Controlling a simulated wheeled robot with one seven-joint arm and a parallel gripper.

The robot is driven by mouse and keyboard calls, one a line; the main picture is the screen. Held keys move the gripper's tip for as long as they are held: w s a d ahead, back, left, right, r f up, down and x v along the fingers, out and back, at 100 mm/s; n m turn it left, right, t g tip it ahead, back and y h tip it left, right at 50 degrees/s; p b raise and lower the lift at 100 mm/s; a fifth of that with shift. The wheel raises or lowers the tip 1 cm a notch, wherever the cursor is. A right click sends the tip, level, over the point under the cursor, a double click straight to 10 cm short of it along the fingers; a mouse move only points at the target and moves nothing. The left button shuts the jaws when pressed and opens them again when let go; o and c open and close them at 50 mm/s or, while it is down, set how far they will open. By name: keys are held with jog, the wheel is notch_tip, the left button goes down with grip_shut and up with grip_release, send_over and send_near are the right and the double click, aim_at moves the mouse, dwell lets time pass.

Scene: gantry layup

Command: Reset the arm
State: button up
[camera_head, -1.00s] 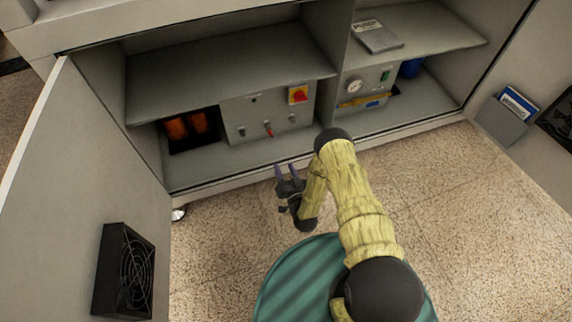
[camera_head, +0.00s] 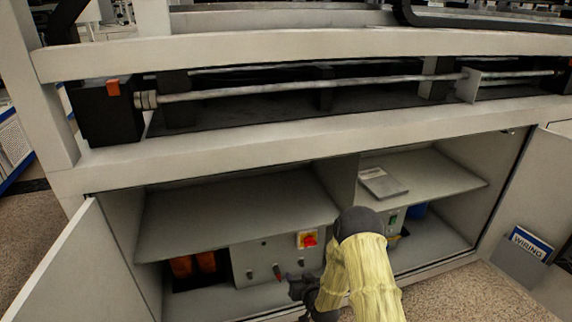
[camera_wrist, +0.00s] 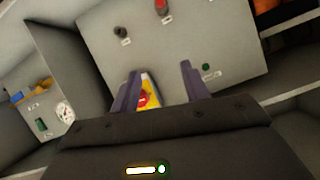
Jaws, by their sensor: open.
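My gripper (camera_wrist: 160,92) shows in the wrist view with its two purple fingers apart and nothing between them. It points at a grey control panel (camera_wrist: 200,30) inside the open cabinet. A red and yellow rotary switch (camera_wrist: 147,92) shows beyond the fingers; I see no contact with it. In the head view my arm (camera_head: 362,275), in a yellow sleeve, reaches up from the bottom edge. The gripper's dark end (camera_head: 300,288) is in front of the panel's lower part, partly hidden by the arm. The rotary switch (camera_head: 307,240) shows above it.
The left cabinet door (camera_head: 85,270) and right door (camera_head: 555,205) stand open. A shelf (camera_head: 235,215) lies above the panel, and a grey booklet (camera_head: 382,183) lies on the right shelf. Orange cylinders (camera_head: 182,266) sit left of the panel. A gantry rail (camera_head: 310,85) runs above.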

jog(key=s+d+r+g+h, duration=0.2)
jog(key=d+r, duration=0.2)
jog(key=r, duration=0.5)
jog(key=s+d+r+m+g+h+p, duration=0.1)
jog(key=s+d+r+g, duration=0.3)
jog(key=s+r, duration=0.7)
jog(key=s+d+r+g+h+p, duration=0.1)
jog(key=s+d+r+g, duration=0.2)
jog(key=s+r, duration=0.75)
jog(key=w+p+v, duration=0.2)
jog(key=p+v, duration=1.5)
jog(key=p, duration=0.2)
jog(key=w+a+r+p+v, duration=0.1)
jog(key=w+p+v, duration=0.2)
jog(key=p+v, duration=1.4)
jog(key=shift+w+r+g+p, duration=0.25)
jog(key=shift+r+p, duration=0.2)
jog(key=shift+p, duration=0.4)
jog(key=shift+c, duration=0.5)
